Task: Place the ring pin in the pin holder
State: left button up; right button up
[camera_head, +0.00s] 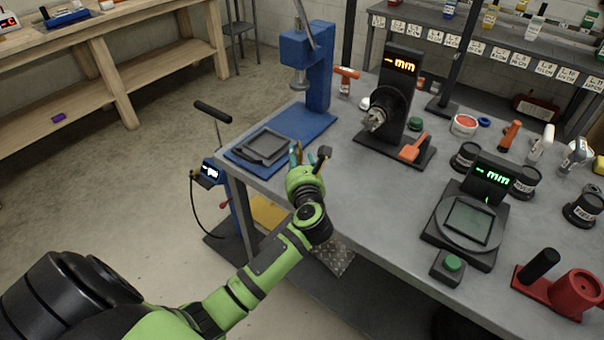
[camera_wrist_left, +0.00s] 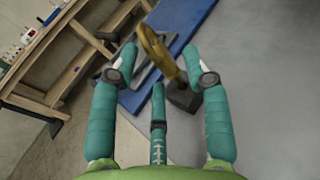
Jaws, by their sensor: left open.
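The ring pin (camera_wrist_left: 155,50), a brass-coloured ring on a short stem, shows in the left wrist view between the fingers of my left gripper (camera_wrist_left: 158,62). The fingers are spread around it, and the gripper is open. The stem's lower end meets a dark block (camera_wrist_left: 183,98), which looks like the pin holder. I cannot tell if the stem is seated in it. In the head view the left gripper (camera_head: 309,156) is at the table's near left edge, beside the blue press, and largely hides this spot. My right gripper is not in view.
The blue press (camera_head: 318,75) stands on the grey table (camera_head: 360,215) behind the gripper, with a dark tray (camera_head: 263,146) on its base. A black gauge (camera_head: 396,100) and a round-plate gauge (camera_head: 470,222) stand to the right. Bare tabletop lies between.

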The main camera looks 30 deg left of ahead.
pick_arm(q)
jog(key=b+v, duration=0.2)
jog(key=v, duration=0.9)
jog(key=shift+s+d, duration=0.15)
jog(key=shift+s, duration=0.05)
dwell(1.6)
